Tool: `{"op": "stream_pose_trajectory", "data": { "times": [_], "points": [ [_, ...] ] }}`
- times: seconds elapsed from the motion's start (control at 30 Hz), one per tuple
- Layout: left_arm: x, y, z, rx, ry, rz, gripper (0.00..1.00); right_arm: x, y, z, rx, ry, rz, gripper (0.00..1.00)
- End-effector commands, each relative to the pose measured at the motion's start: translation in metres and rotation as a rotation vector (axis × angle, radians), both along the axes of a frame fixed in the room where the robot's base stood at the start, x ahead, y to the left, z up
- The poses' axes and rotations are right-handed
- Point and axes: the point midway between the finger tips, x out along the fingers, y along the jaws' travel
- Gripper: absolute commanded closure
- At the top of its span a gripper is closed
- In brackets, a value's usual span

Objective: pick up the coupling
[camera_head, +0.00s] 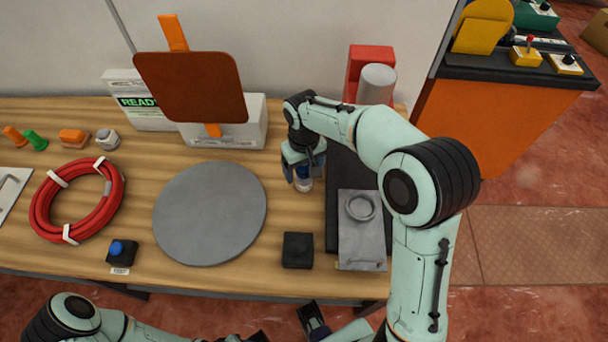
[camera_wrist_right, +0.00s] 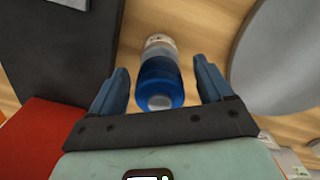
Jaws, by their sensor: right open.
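A small blue-and-white cylindrical piece, which I take for the coupling (camera_head: 304,185), stands on the wooden table right of the large grey disc. My right gripper (camera_head: 302,172) is over it, pointing down, and partly hides it. In the right wrist view the coupling (camera_wrist_right: 160,72) shows a blue ring with a grey centre near me and a whitish far end. It lies between the two blue fingers of my open right gripper (camera_wrist_right: 161,78), with a visible gap on each side. My left arm is at the bottom left of the head view; its fingers are not clear.
The grey disc (camera_head: 210,213) lies left of my right gripper. A dark mat (camera_head: 332,220) with a grey metal block (camera_head: 362,245) is to the right. A black block (camera_head: 297,250) sits in front. A red hose coil (camera_head: 77,202) lies at left. An orange-brown panel (camera_head: 191,86) stands behind.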

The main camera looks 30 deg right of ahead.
Motion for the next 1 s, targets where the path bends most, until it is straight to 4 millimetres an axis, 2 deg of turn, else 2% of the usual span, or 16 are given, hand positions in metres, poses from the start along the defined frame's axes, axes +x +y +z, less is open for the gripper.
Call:
{"op": "stream_pose_trajectory", "data": {
  "times": [0.1,0.37,0.6,1.0],
  "points": [
    [-0.0005,0.0000,-0.0020,0.000,0.000,0.000,0.57,-0.0003,0.0000,-0.0123,0.000,0.002,-0.001,0.20],
    [-0.0004,0.0000,-0.0018,0.000,0.000,0.000,0.57,0.0002,-0.0002,-0.0134,0.001,0.000,-0.001,0.20],
    [-0.0004,0.0001,-0.0018,0.000,0.000,0.000,0.57,0.0002,-0.0002,-0.0131,0.000,-0.001,-0.001,0.98],
    [-0.0001,0.0001,-0.0004,0.000,0.000,0.000,0.57,0.0011,0.0000,-0.0052,0.001,-0.004,-0.001,1.00]
  ]
}}
